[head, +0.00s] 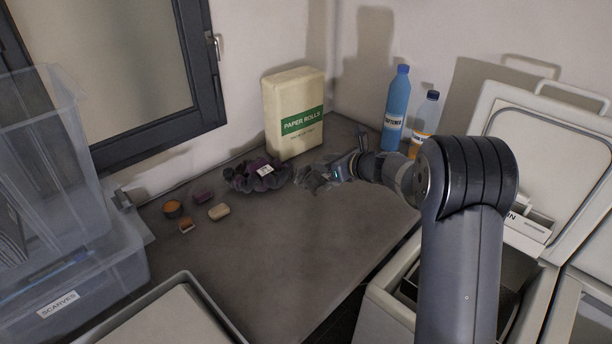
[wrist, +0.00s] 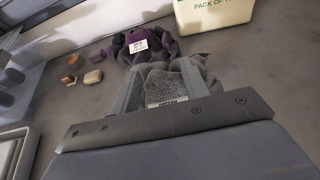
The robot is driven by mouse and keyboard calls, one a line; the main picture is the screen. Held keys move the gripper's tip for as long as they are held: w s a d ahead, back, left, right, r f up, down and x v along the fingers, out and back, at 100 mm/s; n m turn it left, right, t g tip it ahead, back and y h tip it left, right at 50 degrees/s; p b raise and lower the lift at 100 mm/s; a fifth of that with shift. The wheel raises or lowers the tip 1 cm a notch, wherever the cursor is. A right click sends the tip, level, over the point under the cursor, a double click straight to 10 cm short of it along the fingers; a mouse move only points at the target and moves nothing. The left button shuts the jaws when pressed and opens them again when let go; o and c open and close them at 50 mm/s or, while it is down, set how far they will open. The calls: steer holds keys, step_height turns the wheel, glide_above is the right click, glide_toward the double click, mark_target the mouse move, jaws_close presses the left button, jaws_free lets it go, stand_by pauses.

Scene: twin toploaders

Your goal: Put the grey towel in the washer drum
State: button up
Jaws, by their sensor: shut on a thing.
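The grey towel (head: 313,179) is a crumpled cloth at the far part of the grey counter. My gripper (head: 335,170) is shut on it. In the wrist view the towel (wrist: 185,68) bunches between and beyond the two fingers (wrist: 164,92), with a small label showing near the palm. I cannot tell whether the towel still touches the counter. The washer (head: 386,304) stands at the lower right with its lid (head: 553,133) raised. Part of its dark opening shows beside my arm, which hides much of it.
A purple and dark grey cloth bundle (head: 258,176) with a white tag lies left of the towel. Small blocks (head: 219,211) lie nearby. A paper rolls pack (head: 293,112), blue bottle (head: 396,108) and smaller bottle (head: 426,115) stand behind. Clear bins (head: 75,270) stand left; the counter's middle is clear.

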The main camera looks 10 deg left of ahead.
mark_target(321, 174)
steer(key=shift+x, duration=0.9)
step_height(321, 174, down, 4)
steer(key=shift+s+f+p, duration=0.1)
steer(key=shift+f+p, duration=0.1)
steer(key=shift+p, duration=0.15)
step_height(321, 174, down, 4)
steer(key=shift+f+p, duration=0.2)
steer(key=shift+p, duration=0.1)
steer(key=shift+f+b, duration=0.25)
steer(key=shift+b, duration=0.1)
steer(key=o, duration=1.4)
steer(key=shift+r, duration=0.1)
steer(key=shift+r+p, duration=0.1)
steer(key=shift+p, duration=0.2)
